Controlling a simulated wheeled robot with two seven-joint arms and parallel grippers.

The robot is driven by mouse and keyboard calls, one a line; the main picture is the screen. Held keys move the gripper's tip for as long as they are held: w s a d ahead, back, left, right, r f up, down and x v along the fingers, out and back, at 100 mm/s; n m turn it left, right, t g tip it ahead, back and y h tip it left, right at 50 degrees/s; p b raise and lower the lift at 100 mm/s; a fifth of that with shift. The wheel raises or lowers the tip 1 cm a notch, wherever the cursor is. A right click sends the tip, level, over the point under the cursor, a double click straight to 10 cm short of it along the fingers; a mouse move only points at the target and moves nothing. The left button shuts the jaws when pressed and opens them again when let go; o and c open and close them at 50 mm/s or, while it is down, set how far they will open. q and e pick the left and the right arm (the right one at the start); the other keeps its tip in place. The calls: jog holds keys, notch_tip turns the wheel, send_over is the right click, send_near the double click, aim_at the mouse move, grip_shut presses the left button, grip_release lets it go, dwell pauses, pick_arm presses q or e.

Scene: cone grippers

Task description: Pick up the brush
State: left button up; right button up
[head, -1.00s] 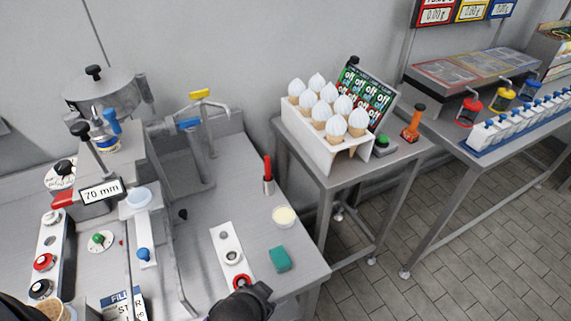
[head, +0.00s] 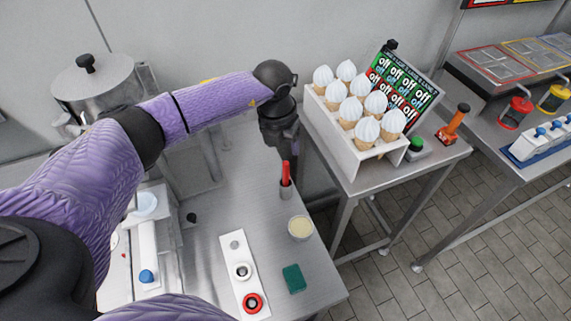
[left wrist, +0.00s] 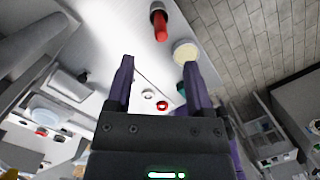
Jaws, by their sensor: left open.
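The brush appears to be the red-handled tool (head: 286,174) standing upright in a small grey cup (head: 286,190) on the steel worktop; its bristles are hidden. In the left wrist view its red handle (left wrist: 160,27) shows at the top, beyond my fingertips. My left gripper (head: 287,155) points down just above and behind the handle, seen from the head. In the left wrist view my left gripper (left wrist: 158,66) has its two fingers spread, with nothing between them. I see no contact with the brush. My right gripper is not in view.
A round cream-coloured dish (head: 301,228), a green sponge (head: 293,279) and a white button panel (head: 240,270) are near the cup. A cone rack (head: 350,148) stands on the right-hand table. My arm covers much of the machine at left.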

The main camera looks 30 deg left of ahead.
aim_at(286, 163)
pick_arm(q)
jog(key=f+b, duration=0.6)
jog(key=f, duration=0.1)
jog(key=w+f+b, duration=0.1)
jog(key=f+b, duration=0.2)
jog(key=shift+d+f+b, duration=0.15)
jog(key=shift+d+b, duration=0.05)
jog(key=shift+b, duration=0.15)
jog(key=shift+r, duration=0.35)
jog(key=shift+c, duration=0.2)
grip_shut()
